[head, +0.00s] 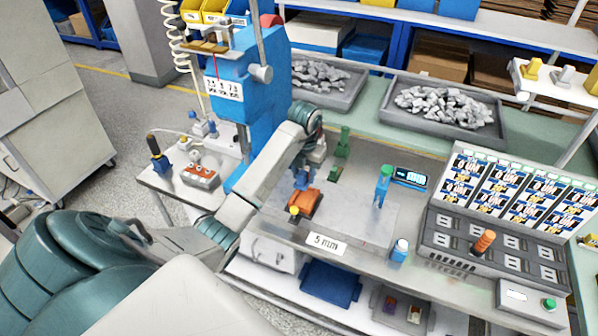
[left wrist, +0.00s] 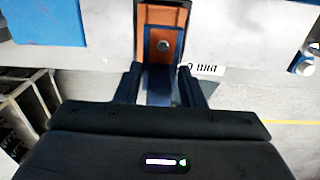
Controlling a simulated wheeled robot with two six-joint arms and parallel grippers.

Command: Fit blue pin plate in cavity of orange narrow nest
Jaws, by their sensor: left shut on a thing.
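The orange narrow nest (head: 304,206) sits on the grey work plate near the table's front left. My left gripper (head: 301,182) is directly above it, pointing down. In the left wrist view the gripper (left wrist: 160,88) is shut on the blue pin plate (left wrist: 152,47), which carries a round grey pin. The plate lies over the orange nest (left wrist: 147,17) and is framed by its orange walls at the far end and sides. I cannot tell whether the plate is fully down in the cavity. My right gripper is not in view.
A green fixture (head: 343,142) stands behind the nest. A blue post with a green top (head: 383,182) and a small display (head: 410,177) stand to the right. The blue press (head: 245,85) is behind my left arm. A grey socket panel (head: 490,250) fills the right; the plate's middle is clear.

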